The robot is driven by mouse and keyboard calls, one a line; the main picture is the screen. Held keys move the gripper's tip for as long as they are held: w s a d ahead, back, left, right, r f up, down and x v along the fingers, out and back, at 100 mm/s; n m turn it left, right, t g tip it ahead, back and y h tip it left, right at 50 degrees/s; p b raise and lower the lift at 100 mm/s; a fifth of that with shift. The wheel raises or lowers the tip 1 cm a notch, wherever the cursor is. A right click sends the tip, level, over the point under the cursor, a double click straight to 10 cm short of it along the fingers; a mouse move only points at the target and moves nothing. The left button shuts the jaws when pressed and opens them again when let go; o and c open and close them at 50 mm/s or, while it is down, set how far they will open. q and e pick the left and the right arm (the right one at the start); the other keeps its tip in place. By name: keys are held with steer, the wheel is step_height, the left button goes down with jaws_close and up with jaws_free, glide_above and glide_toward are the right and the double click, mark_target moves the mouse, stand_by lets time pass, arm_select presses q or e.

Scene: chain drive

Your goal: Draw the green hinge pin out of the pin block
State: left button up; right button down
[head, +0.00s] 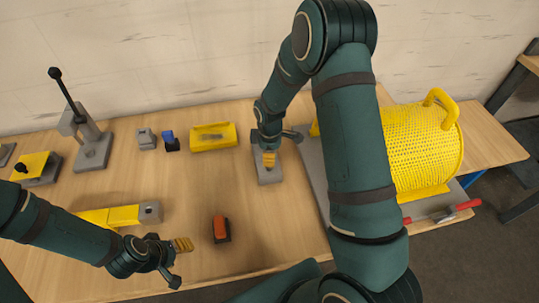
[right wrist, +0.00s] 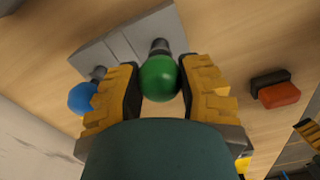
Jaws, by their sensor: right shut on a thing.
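The pin block (head: 270,178) is a grey block on the table, below my right gripper in the head view. In the right wrist view the pin block (right wrist: 122,45) carries the green hinge pin (right wrist: 160,78), with a round green head and a dark grey stem running toward the block. My right gripper (right wrist: 160,88) is shut on the green pin, one yellow-padded finger on each side of its head. How deep the stem sits is hidden. A blue-headed pin (right wrist: 82,98) stands at the block's other end. My left gripper (head: 183,246) hovers at the lower left, apart from the block; its opening is unclear.
An orange-and-black piece (head: 221,229) lies between my grippers. A yellow tray (head: 228,137) and a blue-and-black piece (head: 170,142) stand left of the block. A yellow mesh guard (head: 425,150) stands to the right, behind my right arm.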

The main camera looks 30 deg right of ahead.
steer(key=shift+r+p, duration=2.65)
steer(key=shift+r, duration=1.7)
